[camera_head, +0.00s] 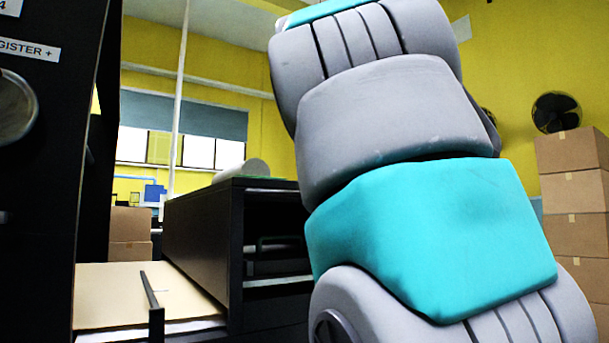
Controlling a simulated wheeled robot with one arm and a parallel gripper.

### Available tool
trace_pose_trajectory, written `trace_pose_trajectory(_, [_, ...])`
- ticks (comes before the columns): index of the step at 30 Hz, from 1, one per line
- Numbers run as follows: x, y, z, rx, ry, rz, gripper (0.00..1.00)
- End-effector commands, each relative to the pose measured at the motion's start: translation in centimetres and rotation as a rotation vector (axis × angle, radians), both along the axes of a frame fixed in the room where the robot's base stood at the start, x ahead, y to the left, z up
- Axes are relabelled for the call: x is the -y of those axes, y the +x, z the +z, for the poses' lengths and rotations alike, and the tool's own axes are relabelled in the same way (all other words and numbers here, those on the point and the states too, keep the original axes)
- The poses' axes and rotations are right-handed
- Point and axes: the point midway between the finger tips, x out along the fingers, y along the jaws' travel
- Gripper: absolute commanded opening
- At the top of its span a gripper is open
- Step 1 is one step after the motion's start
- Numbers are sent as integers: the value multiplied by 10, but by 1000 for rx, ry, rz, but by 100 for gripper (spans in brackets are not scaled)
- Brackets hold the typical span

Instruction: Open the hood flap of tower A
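A tall dark unit (45,130) fills the left edge, with cut-off white labels reading "4" and "GISTER +". I cannot tell whether it is tower A, and I cannot pick out a hood flap. A round metal part (15,107) shows on its face at the left edge. My own grey and teal arm links cover the middle and right of the view. My gripper is not in view, so its distance to the unit is not shown.
A tan board surface (125,290) with a dark upright bar (152,305) lies low at left. A black open-fronted cabinet (205,240) stands behind, a pale roll (243,171) on top.

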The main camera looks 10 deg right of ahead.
Motion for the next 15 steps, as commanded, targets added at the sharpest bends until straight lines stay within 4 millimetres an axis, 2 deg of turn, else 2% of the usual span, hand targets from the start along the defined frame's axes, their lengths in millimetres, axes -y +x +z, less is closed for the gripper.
trace_pose_trajectory(15, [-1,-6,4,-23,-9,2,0])
